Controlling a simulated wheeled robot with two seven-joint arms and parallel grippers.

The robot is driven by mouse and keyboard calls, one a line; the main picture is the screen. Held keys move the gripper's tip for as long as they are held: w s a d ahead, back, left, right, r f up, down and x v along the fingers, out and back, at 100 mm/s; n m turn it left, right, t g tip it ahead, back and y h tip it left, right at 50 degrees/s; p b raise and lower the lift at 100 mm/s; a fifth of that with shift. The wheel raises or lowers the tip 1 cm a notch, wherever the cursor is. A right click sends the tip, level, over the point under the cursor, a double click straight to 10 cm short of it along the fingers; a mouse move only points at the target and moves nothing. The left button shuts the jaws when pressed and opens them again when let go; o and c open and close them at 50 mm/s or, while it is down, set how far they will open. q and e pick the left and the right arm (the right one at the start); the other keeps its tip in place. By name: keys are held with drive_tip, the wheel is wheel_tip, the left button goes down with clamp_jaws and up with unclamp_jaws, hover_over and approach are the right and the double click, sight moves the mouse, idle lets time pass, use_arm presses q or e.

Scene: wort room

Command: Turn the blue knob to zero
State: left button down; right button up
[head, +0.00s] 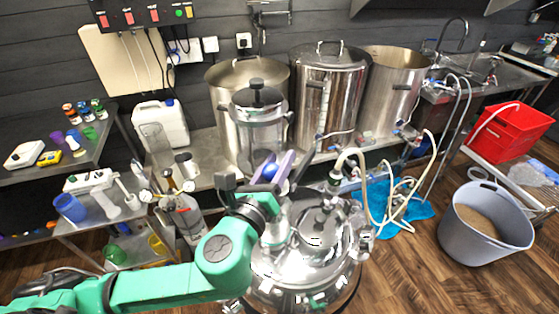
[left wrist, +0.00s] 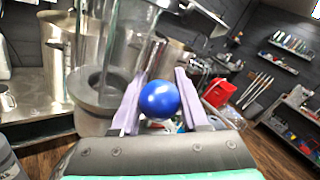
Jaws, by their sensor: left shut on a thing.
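The blue knob (left wrist: 160,99) is a round, glossy ball between the two purple fingers of my left gripper (left wrist: 158,108) in the left wrist view. In the head view my left gripper (head: 276,170) reaches in on its green arm, and the blue knob (head: 270,172) shows small between the fingers. The left gripper is shut on the knob. What the knob is mounted on is hidden by the gripper, and no zero mark is readable. My right gripper is not in view.
A clear cylinder with a black-knobbed lid (head: 257,105) stands just behind the gripper. A shiny steel vessel (head: 310,250) stands below it. Steel pots (head: 328,90) line the back bench. A grey bucket (head: 486,225) and red crate (head: 507,135) are at the right.

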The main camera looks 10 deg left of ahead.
use_arm(q)
drive_tip(key=shift+r, duration=0.15)
drive_tip(key=shift+c, duration=2.1)
unclamp_jaws()
drive_tip(key=shift+d, duration=0.15)
drive_tip(key=shift+f, duration=0.2)
